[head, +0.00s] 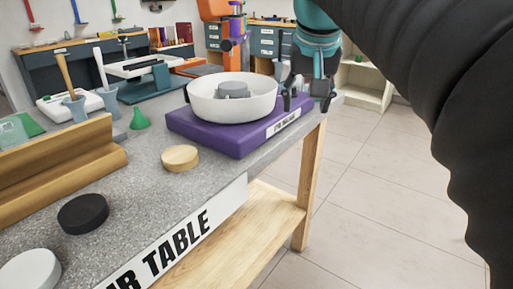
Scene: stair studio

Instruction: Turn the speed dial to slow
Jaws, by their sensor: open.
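A purple machine base (205,137) with a white round pan (232,108) on it stands at the far right end of the grey table. A grey disc (233,90) sits inside the pan. A white label (284,124) is on the base's front side; its small text is not readable. My gripper (305,98) is open at the right end of the base, its dark fingers pointing down, one in front of the pan's right side. I cannot tell whether it touches the base. The speed dial is not clearly visible; the gripper covers part of that end.
Open tiled floor (380,190) lies right of the table.

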